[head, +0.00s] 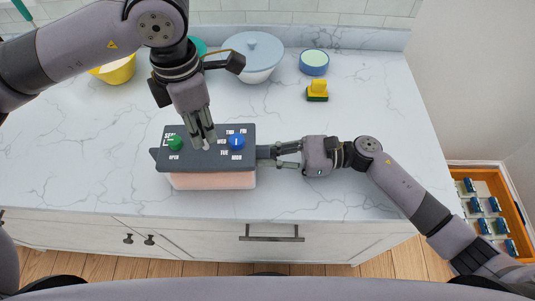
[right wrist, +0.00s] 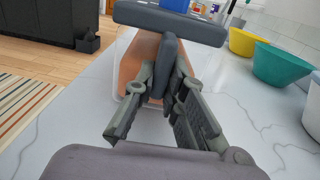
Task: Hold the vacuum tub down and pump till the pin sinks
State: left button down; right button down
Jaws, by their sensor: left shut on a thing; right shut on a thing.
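The vacuum tub has a dark grey lid (head: 185,153) and a clear body (head: 212,181) with pinkish contents, near the counter's front edge. The lid carries a green knob (head: 175,143), a blue dial (head: 237,142) and white lettering. My left gripper (head: 206,144) points down at the lid's middle, fingers close together on a small pump part that they mostly hide. My right gripper (head: 273,153) is shut on the grey tab at the lid's right end. The right wrist view shows this tab (right wrist: 167,65) between the fingers. I cannot make out the pin.
Behind stand a yellow bowl (head: 118,71), a lidded blue-grey bowl (head: 254,55), a round blue container (head: 314,62) and a yellow-and-green block (head: 317,91). A teal bowl (right wrist: 281,66) shows in the right wrist view. The counter left of the tub is clear.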

aim_at(203, 137)
pick_arm(q)
jog(key=shift+f, duration=1.8)
jog(key=c, duration=1.2)
grip_release()
jog(key=shift+r, duration=3.55)
